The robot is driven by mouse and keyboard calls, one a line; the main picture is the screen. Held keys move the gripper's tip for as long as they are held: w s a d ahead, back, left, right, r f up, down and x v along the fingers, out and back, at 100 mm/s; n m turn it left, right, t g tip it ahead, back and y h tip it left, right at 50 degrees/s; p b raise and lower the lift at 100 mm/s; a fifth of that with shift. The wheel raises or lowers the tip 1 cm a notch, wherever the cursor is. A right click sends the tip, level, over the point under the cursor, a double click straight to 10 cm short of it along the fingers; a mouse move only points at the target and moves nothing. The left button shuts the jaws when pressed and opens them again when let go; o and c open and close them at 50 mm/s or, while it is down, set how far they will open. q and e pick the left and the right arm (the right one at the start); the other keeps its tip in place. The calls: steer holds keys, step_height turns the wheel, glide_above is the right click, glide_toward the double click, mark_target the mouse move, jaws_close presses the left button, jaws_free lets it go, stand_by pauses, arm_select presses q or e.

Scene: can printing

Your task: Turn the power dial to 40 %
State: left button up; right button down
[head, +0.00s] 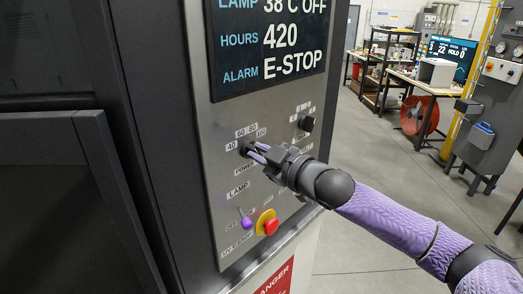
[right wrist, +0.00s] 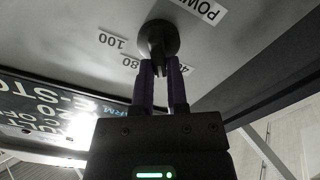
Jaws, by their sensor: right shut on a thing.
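The power dial (head: 244,146) is a round black knob on the grey control panel (head: 222,112), with white number labels around its upper side. In the right wrist view the dial (right wrist: 157,36) sits ahead of the fingers, with labels 100 and 80 on one side and one reading about 40 on the other. My right gripper (head: 254,150) is shut on the dial's grip; its fingertips (right wrist: 160,68) sit either side of it. No pointer mark shows clearly, so I cannot tell the dial's setting. My left gripper is out of view.
A display (head: 270,45) above reads 38 C OFF, 420 and E-STOP. Another black knob (head: 306,122) is to the right. Open floor (head: 375,180) lies right of the machine.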

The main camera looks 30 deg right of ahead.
steer(key=n, duration=0.4)
steer(key=shift+a+f+n, duration=0.15)
steer(key=shift+n, duration=0.25)
stand_by(0.4)
steer(key=c, duration=0.6)
jaws_free()
steer(key=shift+c, duration=0.2)
steer(key=shift+s, duration=0.1)
